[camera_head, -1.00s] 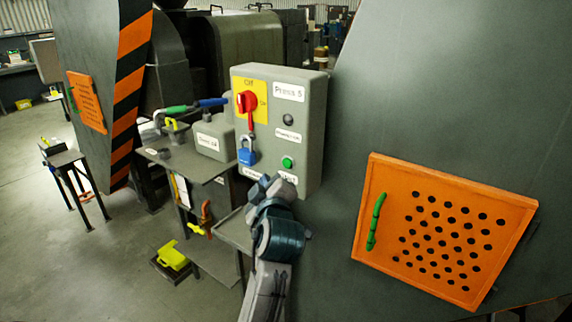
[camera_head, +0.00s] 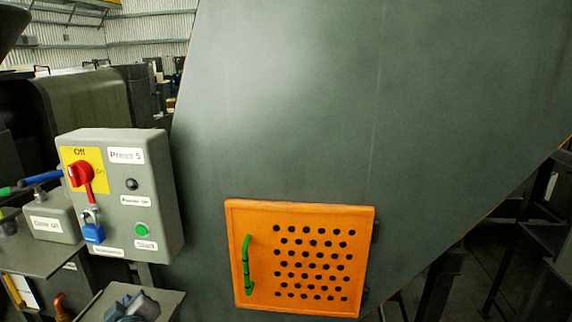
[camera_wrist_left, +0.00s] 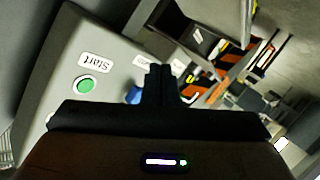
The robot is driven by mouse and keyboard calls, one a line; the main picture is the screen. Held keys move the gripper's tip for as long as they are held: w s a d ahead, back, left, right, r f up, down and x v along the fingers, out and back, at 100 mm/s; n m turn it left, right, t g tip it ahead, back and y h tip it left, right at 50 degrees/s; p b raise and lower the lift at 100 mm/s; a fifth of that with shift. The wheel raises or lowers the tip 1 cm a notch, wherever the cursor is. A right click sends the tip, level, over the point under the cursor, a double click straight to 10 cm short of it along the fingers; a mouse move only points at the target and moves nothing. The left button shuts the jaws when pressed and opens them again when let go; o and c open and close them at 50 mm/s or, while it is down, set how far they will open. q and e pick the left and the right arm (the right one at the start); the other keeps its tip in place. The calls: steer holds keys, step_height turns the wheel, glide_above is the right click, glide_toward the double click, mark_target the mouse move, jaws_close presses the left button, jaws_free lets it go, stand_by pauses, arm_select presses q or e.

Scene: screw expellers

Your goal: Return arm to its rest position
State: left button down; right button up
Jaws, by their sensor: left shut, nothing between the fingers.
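My left gripper (camera_head: 135,306) shows at the bottom left of the head view, partly cut off by the frame edge, below the grey control box (camera_head: 158,208). In the left wrist view its dark fingers (camera_wrist_left: 160,72) are together and empty, in front of the box face. The box is labelled Press 5. It has a red rotary switch (camera_head: 78,175) on a yellow plate, a blue padlock (camera_head: 93,233) below it, and a green start button (camera_head: 142,229). The fingers look apart from the box, though the gap is hard to judge. My right gripper is not in view.
A large grey machine housing (camera_head: 290,110) fills the middle. It carries a perforated orange door (camera_head: 350,212), closed, with a green handle (camera_head: 247,264). A table (camera_head: 28,255) with a grey box (camera_head: 52,222) stands at the left. Dark frames stand at the far right.

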arm_select(q)
steer(key=s+d+f+m+g+h, duration=0.4)
steer(key=s+f+m, duration=0.3)
steer(key=s+f, duration=0.5)
steer(key=s+d+f+m+g+h, duration=0.35)
steer(key=s+f+m, duration=0.55)
steer(key=s, duration=0.5)
steer(key=a+f+n+g, duration=0.2)
steer(key=a+f, duration=0.1)
steer(key=f, duration=2.9)
steer(key=s+a+f+g, duration=0.1)
steer(key=s+f, duration=1.7)
steer(key=shift+s+a+f, duration=0.2)
steer(key=shift+s+f, duration=0.15)
steer(key=shift+f, duration=0.05)
steer(key=c, duration=2.1)
jaws_free()
